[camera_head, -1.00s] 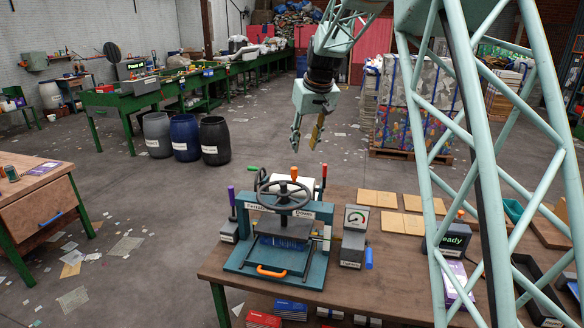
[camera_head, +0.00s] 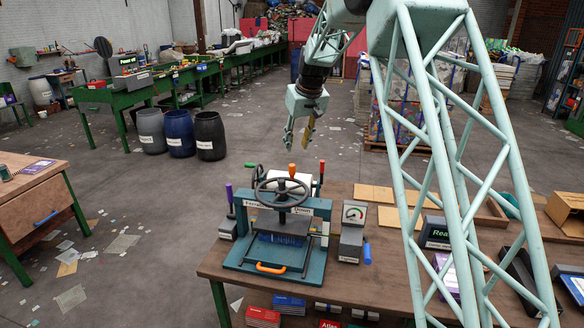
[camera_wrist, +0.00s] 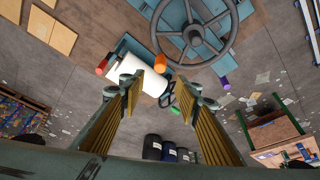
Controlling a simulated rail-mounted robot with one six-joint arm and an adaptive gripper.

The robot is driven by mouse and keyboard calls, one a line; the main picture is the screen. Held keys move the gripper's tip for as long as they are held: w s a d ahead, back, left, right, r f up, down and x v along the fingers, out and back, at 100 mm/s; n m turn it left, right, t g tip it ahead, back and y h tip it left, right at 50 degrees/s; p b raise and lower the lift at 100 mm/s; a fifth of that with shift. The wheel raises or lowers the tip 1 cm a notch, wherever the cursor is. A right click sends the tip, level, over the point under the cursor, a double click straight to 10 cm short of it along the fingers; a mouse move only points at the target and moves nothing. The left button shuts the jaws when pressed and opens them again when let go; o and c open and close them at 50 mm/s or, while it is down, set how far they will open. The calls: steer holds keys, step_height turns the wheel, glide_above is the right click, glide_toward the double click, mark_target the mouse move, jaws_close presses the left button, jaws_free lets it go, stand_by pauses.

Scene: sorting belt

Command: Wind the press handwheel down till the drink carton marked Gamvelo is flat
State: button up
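The press (camera_head: 276,245) stands on the wooden bench, with its dark spoked handwheel (camera_head: 283,193) on top. The handwheel also shows at the top of the wrist view (camera_wrist: 196,32). A blue thing (camera_head: 279,238) shows under the press plate; I cannot read any marking on it, so I cannot tell whether it is the Gamvelo carton. My gripper (camera_head: 299,135) hangs in the air above and beyond the handwheel, apart from it. In the wrist view its two fingers (camera_wrist: 163,92) are spread, with nothing between them in their grasp.
A white roller (camera_wrist: 140,66) lies behind the handwheel. A purple-handled lever (camera_head: 230,203) stands left of the press and a dial gauge box (camera_head: 353,228) right of it. Flat brown boards (camera_head: 374,193) lie on the bench. Barrels (camera_head: 180,134) stand on the floor beyond.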

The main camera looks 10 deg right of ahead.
mark_target(292, 165)
steer(key=shift+x, duration=6.8)
steer(key=shift+s+f, duration=0.1)
jaws_close()
